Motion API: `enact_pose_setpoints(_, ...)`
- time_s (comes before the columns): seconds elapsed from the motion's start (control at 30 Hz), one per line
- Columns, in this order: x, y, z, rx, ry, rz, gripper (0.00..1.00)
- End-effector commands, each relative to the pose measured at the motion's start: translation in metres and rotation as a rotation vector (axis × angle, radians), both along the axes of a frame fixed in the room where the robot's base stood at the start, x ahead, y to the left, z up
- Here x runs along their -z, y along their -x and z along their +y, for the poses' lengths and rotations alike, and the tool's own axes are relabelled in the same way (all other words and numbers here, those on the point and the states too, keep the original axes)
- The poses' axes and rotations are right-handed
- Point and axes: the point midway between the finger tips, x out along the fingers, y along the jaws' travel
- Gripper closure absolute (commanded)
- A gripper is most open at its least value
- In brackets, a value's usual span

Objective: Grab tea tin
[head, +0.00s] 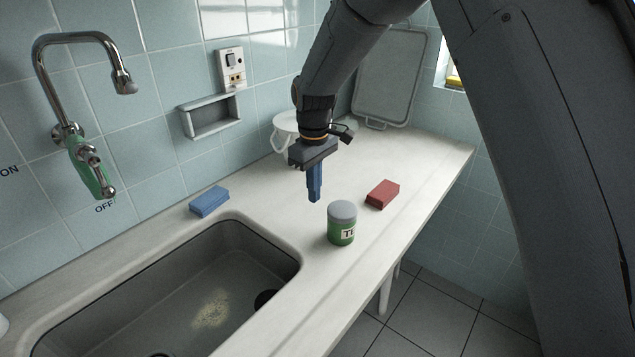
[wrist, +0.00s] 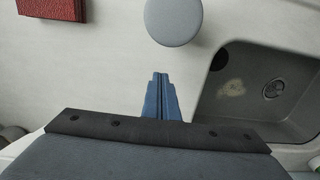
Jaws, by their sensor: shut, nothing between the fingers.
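The tea tin (head: 342,228) is a green cylinder with a grey lid and a pale label. It stands upright on the counter between the sink and the red block. In the wrist view its round grey lid (wrist: 173,20) shows from above, at the top of the picture. My gripper (head: 315,198) points down above the counter, with its blue fingers shut together and empty. In the head view it is up and a little left of the tin, apart from it. In the wrist view the fingers (wrist: 160,78) lie below the lid, with bare counter between them.
A red block (head: 383,194) lies right of the tin; it also shows in the wrist view (wrist: 55,8). A blue block (head: 209,201) lies by the wall. The sink (head: 190,290) opens left of the tin. A white lidded pot (head: 285,124) stands behind my gripper.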

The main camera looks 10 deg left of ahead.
Motion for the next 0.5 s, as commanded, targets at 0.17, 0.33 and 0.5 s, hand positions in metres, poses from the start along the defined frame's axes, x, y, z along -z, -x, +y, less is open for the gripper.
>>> enact_pose_setpoints(0.17,0.036,0.003,0.001,-0.002,0.002,0.005,1.0)
enact_pose_setpoints(0.33,0.057,0.005,-0.007,0.002,0.001,0.002,1.0)
enact_pose_setpoints(0.5,0.057,0.015,-0.027,0.003,0.0,0.0,1.0)
